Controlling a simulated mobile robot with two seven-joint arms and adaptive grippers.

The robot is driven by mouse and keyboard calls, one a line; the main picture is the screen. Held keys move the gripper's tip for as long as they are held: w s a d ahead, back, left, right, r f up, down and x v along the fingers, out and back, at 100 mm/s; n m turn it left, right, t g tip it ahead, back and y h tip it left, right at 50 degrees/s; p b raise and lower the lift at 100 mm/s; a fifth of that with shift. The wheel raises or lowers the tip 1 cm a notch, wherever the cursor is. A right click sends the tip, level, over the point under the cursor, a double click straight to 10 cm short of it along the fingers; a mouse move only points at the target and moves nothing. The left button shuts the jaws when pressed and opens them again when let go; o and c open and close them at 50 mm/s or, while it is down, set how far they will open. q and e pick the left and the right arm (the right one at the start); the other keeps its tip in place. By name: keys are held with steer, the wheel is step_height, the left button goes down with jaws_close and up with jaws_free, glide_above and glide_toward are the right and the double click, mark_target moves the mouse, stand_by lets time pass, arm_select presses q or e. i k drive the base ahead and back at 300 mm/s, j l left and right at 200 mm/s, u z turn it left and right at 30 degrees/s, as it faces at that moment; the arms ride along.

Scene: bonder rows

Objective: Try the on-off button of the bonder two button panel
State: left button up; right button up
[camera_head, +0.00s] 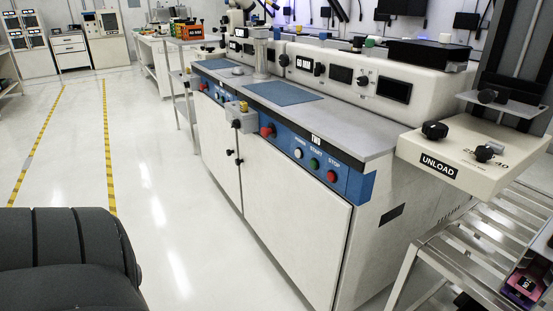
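The bonder two button panel (345,181) is a blue strip on the front edge of the long bonder bench, under a small label reading TWO (316,139). It carries a white button (298,153), a green button (314,163) marked START and a red button (331,176) marked STOP. The white button's own label is too small to read surely. A larger red knob (266,131) sits further left on the blue strip. Neither of my grippers is in view, and nothing covers the panel.
A grey box (242,119) juts from the bench front left of the panel. A cream UNLOAD unit (470,160) overhangs at right, above a metal roller stand (440,240). White cabinet doors (280,215) lie below the panel. The floor (170,200) in front is clear.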

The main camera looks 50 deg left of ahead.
mark_target(298, 153)
steer(key=u, duration=1.25)
